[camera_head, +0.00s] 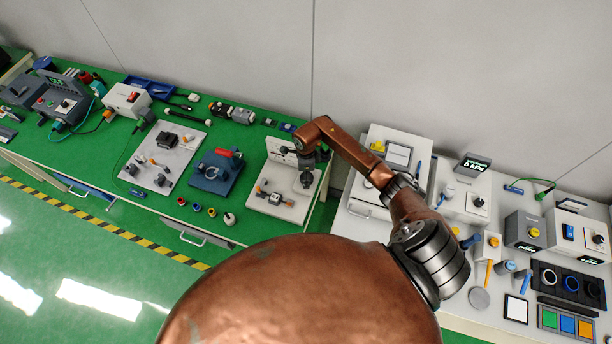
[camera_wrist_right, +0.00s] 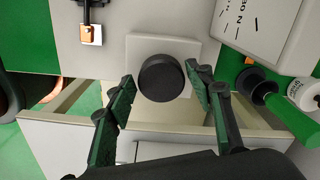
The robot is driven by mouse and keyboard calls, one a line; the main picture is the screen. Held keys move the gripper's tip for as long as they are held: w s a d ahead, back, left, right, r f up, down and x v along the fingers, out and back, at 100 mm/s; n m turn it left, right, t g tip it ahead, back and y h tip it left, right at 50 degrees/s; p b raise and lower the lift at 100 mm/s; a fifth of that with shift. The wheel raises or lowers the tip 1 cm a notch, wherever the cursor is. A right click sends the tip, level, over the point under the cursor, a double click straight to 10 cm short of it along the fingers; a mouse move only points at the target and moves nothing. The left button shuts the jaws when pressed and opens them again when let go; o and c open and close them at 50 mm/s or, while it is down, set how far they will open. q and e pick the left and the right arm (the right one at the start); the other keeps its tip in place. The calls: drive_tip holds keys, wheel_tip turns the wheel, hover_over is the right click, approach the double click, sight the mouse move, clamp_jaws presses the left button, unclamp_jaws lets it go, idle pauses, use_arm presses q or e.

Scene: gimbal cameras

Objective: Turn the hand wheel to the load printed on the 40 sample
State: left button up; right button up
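In the right wrist view a round black hand wheel (camera_wrist_right: 161,78) sits on a pale square block. My right gripper (camera_wrist_right: 160,73) is open, with one finger on each side of the wheel and narrow gaps visible; I cannot tell whether either finger touches it. A white panel (camera_wrist_right: 262,20) with tick marks and partly cropped print lies at the upper right. A copper-and-white piece (camera_wrist_right: 91,34) hangs under a dark holder at the upper left. In the head view my right gripper (camera_head: 306,170) is over the pale bench plate, hiding the wheel. I cannot read 40 on any sample. My left gripper is out of view.
Close to the right finger is a green-handled object (camera_wrist_right: 285,115) and a white round labelled one (camera_wrist_right: 304,95). In the head view small parts (camera_head: 268,196) lie on the plate left of the gripper. A blue fixture (camera_head: 215,172) stands further left. A crowded white table (camera_head: 450,308) is at right.

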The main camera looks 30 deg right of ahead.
drive_tip(key=shift+w, duration=0.1)
drive_tip(key=c, duration=0.8)
drive_tip(key=shift+c, duration=0.2)
drive_tip(key=shift+d+m+b, duration=0.1)
drive_tip(key=shift+m+b, duration=0.2)
drive_tip(key=shift+b, duration=0.15)
drive_tip(key=shift+f+m+b, duration=0.15)
drive_tip(key=shift+m+b, duration=0.25)
drive_tip(key=shift+b, duration=0.3)
drive_tip(key=shift+m+b, duration=0.6)
drive_tip(key=shift+m, duration=0.2)
drive_tip(key=m+b, duration=0.1)
drive_tip(key=m, duration=0.3)
drive_tip(key=shift+w+m, duration=0.1)
drive_tip(key=shift+m, duration=0.2)
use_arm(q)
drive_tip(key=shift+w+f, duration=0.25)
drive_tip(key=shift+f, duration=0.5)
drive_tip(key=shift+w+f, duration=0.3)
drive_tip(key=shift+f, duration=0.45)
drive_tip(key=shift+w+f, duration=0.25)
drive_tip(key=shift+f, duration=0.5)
use_arm(e)
drive_tip(key=shift+r+m, duration=0.2)
drive_tip(key=shift+m, duration=1.6)
drive_tip(key=shift+d, duration=0.1)
